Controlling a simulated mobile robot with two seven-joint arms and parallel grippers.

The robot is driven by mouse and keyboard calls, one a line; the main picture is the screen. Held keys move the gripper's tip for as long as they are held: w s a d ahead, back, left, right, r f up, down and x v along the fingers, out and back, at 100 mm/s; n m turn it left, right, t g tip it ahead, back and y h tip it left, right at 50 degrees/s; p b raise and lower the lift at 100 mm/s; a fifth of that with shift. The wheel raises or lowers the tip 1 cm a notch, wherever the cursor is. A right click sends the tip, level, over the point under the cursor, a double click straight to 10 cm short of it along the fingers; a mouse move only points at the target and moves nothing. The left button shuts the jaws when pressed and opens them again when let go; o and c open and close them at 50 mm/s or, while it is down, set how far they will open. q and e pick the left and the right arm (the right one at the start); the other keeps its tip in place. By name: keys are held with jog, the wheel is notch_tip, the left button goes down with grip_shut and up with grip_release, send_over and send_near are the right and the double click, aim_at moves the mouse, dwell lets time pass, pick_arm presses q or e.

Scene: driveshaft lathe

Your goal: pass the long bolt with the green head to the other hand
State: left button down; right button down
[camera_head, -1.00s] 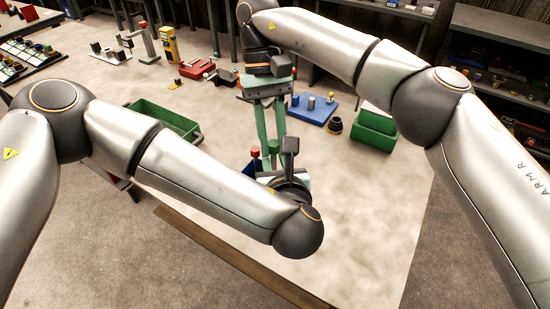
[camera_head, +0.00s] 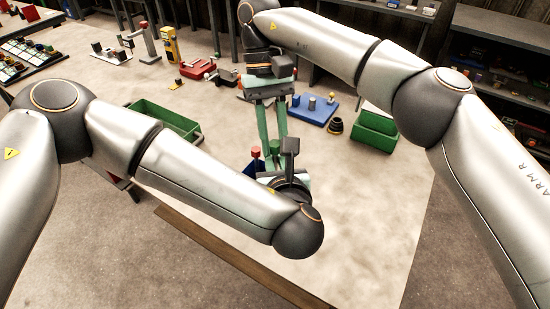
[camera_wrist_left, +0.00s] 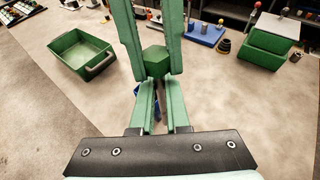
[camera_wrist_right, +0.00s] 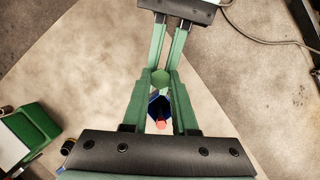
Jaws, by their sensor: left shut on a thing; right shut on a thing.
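The bolt's green hexagonal head (camera_wrist_left: 153,61) shows in the left wrist view, between the finger ends of both grippers. The head also shows in the right wrist view (camera_wrist_right: 160,78). My left gripper (camera_wrist_left: 156,83) comes from below in the left wrist view and is shut on the bolt. My right gripper (camera_wrist_right: 161,82) reaches in from the opposite side and is also shut on the bolt, so both hold it at once above the table. The bolt's shank is mostly hidden by the fingers.
A blue thing with a red top (camera_head: 255,158) stands on the table (camera_head: 370,220) below the grippers. A green bin (camera_head: 372,132) and blue board (camera_head: 313,109) are to the right, another green bin (camera_head: 165,120) to the left. The table's right front is clear.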

jog(key=shift+a, duration=0.2)
jog(key=c, duration=0.9)
grip_release()
jog(key=shift+o, duration=1.4)
jog(key=shift+d, duration=0.1)
